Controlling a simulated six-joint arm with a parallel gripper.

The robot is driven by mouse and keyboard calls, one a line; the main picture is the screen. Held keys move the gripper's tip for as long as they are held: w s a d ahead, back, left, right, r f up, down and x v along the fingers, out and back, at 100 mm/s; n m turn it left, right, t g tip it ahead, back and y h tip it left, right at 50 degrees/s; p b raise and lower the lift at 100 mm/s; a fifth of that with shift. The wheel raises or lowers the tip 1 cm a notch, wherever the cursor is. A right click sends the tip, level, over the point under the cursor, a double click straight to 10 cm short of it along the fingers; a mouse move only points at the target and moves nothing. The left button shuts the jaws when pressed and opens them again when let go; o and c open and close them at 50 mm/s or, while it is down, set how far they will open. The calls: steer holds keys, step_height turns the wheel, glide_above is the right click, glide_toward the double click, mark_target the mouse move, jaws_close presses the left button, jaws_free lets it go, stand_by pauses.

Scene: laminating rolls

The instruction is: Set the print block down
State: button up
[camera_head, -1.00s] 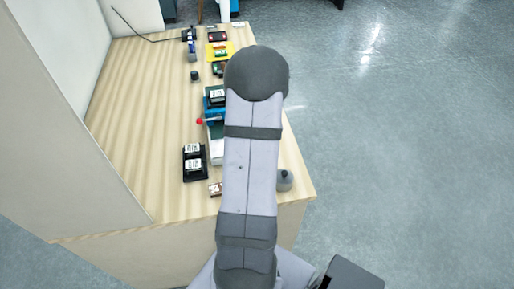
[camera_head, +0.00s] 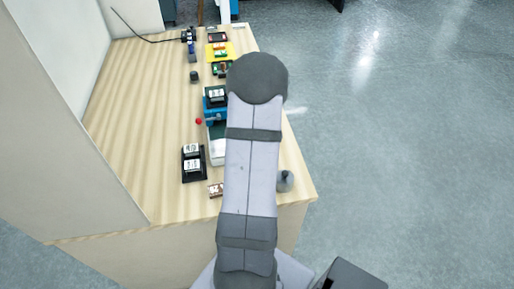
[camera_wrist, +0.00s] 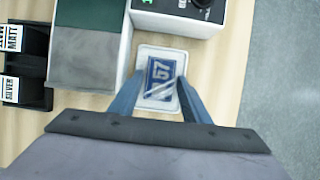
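The print block (camera_wrist: 161,70) shows in the wrist view as a blue panel with a white "57", slightly tilted in the picture. It appears within a pale rounded pad (camera_wrist: 158,107) on the wooden table. My gripper (camera_wrist: 160,77) points down with one finger on each side of the block. The fingertips are close to its sides, and I cannot tell whether they touch it. I also cannot tell whether the block rests on the pad. In the head view my arm hides the gripper and the block.
In the wrist view, a grey and green machine (camera_wrist: 88,62) stands left of the block, and a white box with a black knob (camera_wrist: 202,3) is above it. A black holder with "MATT" and "SILVER" labels (camera_wrist: 35,98) is further left. The table's right edge is near.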

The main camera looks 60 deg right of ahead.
steer(key=shift+r, duration=0.5)
steer(key=p+v, duration=0.2)
steer(key=v, duration=0.9)
steer(key=shift+s+a, duration=0.2)
steer(key=shift+r, duration=0.1)
steer(key=w+a+n+y, duration=0.1)
steer(key=w+a+n, duration=0.3)
steer(key=a+n, duration=0.6)
steer(key=w+a+n+y, duration=0.2)
steer(key=w+a+n, duration=0.2)
steer(key=a+n, duration=0.5)
steer(key=s+a+n+g, duration=0.1)
steer(key=s+a+n, duration=0.2)
steer(key=a+n, duration=0.6)
steer(key=s+a+n+g, duration=0.2)
steer(key=s+a+n, duration=0.2)
steer(key=a+n, duration=0.5)
steer(key=n, duration=0.8)
steer(key=shift+s+a, duration=0.15)
steer(key=shift+s, duration=0.05)
